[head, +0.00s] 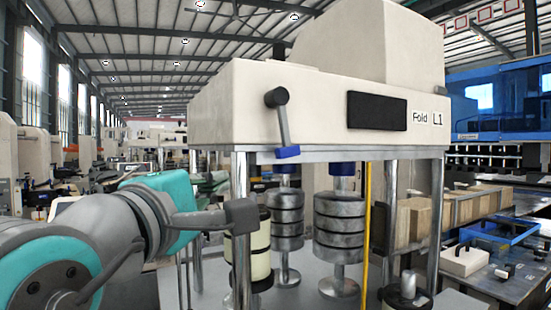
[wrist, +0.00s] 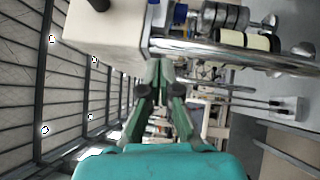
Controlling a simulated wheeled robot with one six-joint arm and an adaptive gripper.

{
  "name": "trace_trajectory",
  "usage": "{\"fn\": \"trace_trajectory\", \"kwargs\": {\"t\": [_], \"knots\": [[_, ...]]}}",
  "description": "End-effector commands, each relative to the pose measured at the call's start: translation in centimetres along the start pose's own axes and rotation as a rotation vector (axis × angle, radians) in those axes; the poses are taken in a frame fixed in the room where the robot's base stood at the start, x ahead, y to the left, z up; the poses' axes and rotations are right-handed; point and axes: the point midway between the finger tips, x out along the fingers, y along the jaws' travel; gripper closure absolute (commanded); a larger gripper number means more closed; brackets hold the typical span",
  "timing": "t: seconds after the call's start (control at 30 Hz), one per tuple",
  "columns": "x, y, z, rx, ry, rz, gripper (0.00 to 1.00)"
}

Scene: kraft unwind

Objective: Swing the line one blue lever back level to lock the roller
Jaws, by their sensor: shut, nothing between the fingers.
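The lever (head: 282,122) is on the front face of the white machine head (head: 240,95) marked "Fold L1". It hangs almost straight down from a dark pivot, with a blue grip (head: 287,152) at its lower end. In the wrist view the dark pivot (wrist: 99,4) is cut by the top edge. My gripper (head: 218,178) is left of the machine and below the lever, apart from it, partly hidden behind my teal wrist. In the wrist view its green fingers (wrist: 158,68) are closed together and empty, beside the machine's lower edge.
A chrome post (head: 241,230) stands close to my gripper and also shows in the wrist view (wrist: 235,53). Stacked metal rollers (head: 340,222) and a yellow cable (head: 366,230) are under the machine head. The space before the lever looks clear.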

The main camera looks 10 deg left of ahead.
Motion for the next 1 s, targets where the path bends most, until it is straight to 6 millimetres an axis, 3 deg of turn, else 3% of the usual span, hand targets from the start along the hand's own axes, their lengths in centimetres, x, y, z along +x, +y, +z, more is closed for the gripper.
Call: {"fn": "trace_trajectory", "kwargs": {"t": [0.13, 0.57, 0.77, 1.0], "knots": [[-0.3, 0.9, 0.3, 0.0, -0.003, -0.006, 1.0], [-0.1, 1.0, 0.3, -0.001, -0.004, -0.008, 1.0], [2.2, 0.9, 0.4, -0.002, -0.007, -0.008, 1.0], [6.7, 0.9, 0.4, -0.002, -0.008, -0.008, 1.0]]}}
